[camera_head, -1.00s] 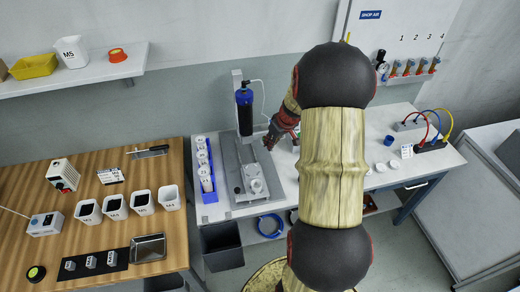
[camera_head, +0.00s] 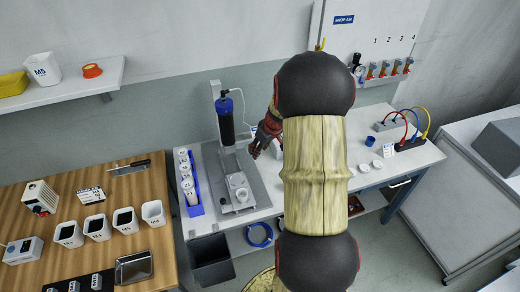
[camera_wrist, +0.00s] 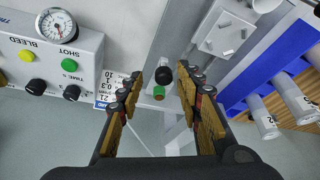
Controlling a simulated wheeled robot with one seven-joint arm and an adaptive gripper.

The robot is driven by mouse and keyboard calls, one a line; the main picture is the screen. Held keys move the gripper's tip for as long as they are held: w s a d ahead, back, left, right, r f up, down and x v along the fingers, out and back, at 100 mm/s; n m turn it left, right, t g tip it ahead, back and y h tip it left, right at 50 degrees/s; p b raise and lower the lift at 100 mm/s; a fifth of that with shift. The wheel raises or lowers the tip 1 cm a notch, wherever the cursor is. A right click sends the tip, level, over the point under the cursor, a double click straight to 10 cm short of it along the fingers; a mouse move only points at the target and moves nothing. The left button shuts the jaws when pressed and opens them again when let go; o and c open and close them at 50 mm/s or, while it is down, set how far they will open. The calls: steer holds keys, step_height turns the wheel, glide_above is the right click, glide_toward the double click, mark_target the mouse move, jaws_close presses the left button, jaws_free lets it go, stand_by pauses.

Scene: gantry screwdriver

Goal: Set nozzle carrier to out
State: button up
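The dispensing station has a grey base plate (camera_head: 262,190), an upright column and a blue-capped black cylinder (camera_head: 226,122). A pale carriage with a round white fixture (camera_head: 241,195) sits low on the plate. Which part is the nozzle carrier, and its setting, I cannot tell. My gripper (camera_head: 257,145) is right of the cylinder, partly hidden by my arm. In the wrist view my gripper (camera_wrist: 165,78) is open and empty. A black-ended part (camera_wrist: 163,75) and a green part (camera_wrist: 158,92) show between its fingers; contact is not visible.
In the wrist view, a control box (camera_wrist: 50,52) with gauge, buttons and knobs is at left. A blue rack (camera_head: 192,197) of white tubes stands left of the station. Colored cables (camera_head: 412,125) are at the bench's right. A wooden table (camera_head: 60,205) holds several cups.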

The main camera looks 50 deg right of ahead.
steer(key=v, duration=1.2)
stand_by(0.5)
